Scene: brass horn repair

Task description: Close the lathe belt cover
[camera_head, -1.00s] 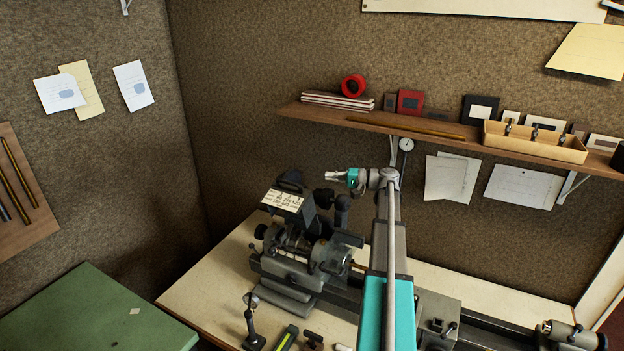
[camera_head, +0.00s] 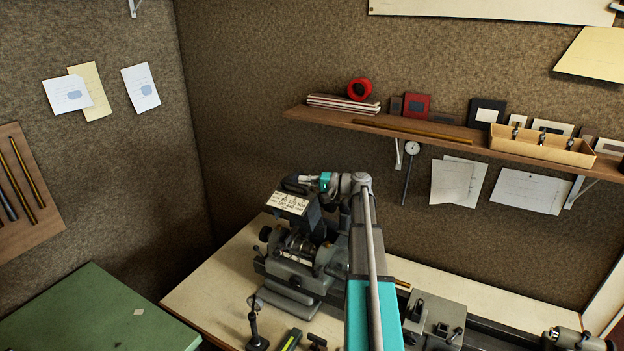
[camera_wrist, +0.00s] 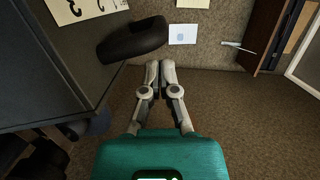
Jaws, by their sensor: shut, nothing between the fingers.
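The lathe belt cover (camera_head: 290,203) is a grey housing with a white label of dark print, tilted up above the headstock at the lathe's left end. Its dark rounded handle (camera_head: 293,187) is on top. In the wrist view the cover (camera_wrist: 50,75) fills the left side and the handle (camera_wrist: 133,40) curves out from it. My gripper (camera_head: 303,178) is beside the handle, at about its height. In the wrist view my gripper (camera_wrist: 160,66) has its fingertips together with nothing between them, just right of the handle. I cannot tell whether they touch it.
The lathe (camera_head: 310,265) stands on a pale bench (camera_head: 205,300). A wooden shelf (camera_head: 440,130) with small frames and a box runs along the wall behind. A dial gauge (camera_head: 411,150) hangs under it. A green-topped surface (camera_head: 90,315) is at lower left.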

